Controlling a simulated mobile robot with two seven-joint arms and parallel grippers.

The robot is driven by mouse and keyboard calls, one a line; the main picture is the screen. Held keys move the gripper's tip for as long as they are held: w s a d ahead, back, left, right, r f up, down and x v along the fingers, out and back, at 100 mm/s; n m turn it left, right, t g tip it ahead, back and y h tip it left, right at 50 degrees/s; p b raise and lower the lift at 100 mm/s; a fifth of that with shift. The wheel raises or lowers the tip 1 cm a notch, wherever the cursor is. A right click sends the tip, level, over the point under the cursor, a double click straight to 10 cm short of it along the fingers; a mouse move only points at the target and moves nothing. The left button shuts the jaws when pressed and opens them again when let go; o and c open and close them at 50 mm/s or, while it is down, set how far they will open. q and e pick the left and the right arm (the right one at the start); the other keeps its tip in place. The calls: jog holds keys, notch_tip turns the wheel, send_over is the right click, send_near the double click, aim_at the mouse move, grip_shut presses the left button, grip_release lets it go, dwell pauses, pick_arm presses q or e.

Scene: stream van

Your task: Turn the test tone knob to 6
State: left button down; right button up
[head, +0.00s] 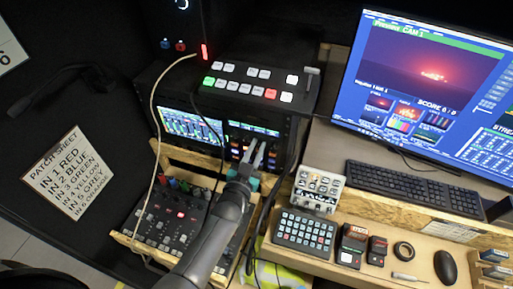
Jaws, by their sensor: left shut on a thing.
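My left gripper (258,157) reaches up from the bottom of the head view to the front of a dark rack unit (240,143) with small screens and coloured buttons. Its fingertips are close together at the unit's lower front, shut on a small knob there. The knob is mostly hidden by the fingers, and its pointer and scale cannot be read. A white note (10,48) at the left edge is cut off and shows a 6. My right gripper is not in view.
A video switcher (245,85) sits on top of the rack. An audio mixer (180,222) lies below, left of my arm. A cream cable (153,115) hangs at the left. A silver pedal box (318,190), keypad (304,232), keyboard (412,188) and monitor (430,80) stand right.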

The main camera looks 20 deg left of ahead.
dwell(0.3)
pick_arm(q)
jog(key=c, duration=0.8)
grip_release()
jog(key=s, duration=1.5)
jog(key=shift+s+a, duration=0.15)
jog(key=shift+a, duration=0.1)
